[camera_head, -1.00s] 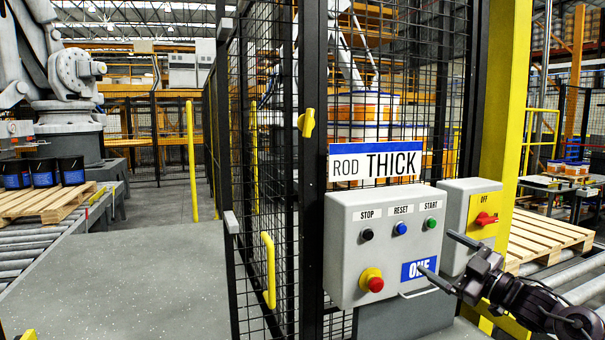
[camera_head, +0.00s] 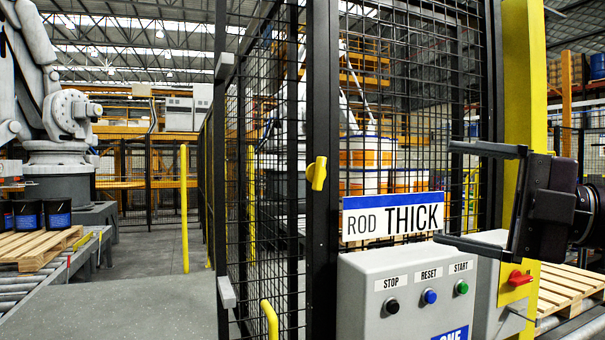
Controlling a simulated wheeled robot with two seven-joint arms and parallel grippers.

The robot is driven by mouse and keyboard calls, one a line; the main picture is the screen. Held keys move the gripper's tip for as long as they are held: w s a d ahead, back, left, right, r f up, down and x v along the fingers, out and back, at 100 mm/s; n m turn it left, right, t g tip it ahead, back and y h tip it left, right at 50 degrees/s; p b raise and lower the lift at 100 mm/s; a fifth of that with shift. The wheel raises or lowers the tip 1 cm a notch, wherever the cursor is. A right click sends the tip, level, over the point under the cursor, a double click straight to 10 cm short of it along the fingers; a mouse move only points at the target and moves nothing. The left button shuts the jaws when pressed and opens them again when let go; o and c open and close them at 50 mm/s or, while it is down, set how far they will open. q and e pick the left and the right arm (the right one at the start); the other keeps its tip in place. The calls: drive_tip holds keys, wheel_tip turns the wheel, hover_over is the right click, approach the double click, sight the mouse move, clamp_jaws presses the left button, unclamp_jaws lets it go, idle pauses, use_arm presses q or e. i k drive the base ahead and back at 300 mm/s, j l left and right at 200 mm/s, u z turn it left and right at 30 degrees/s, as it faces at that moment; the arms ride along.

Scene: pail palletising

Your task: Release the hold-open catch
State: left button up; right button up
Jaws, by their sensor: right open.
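A small yellow catch (camera_head: 317,173) sits on the dark post (camera_head: 322,80) beside the mesh gate (camera_head: 262,130), left of the ROD THICK sign (camera_head: 393,215). It looks upright with a slight tilt. The gate stands open and has a yellow handle (camera_head: 269,320) low down, cut by the bottom edge. My right gripper (camera_head: 446,193) is open and empty at the right, its two fingers pointing left. Its fingertips are to the right of the catch and apart from it, near the sign's right end. My left gripper is out of view.
Below the sign is a grey control box (camera_head: 360,300) with STOP, RESET and START buttons. A red switch (camera_head: 519,278) on a yellow plate is right of it. A pallet (camera_head: 565,290) lies at the right. Open floor (camera_head: 165,300) lies left of the gate.

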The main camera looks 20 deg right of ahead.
sight(316, 173)
drive_tip(key=i, duration=1.1)
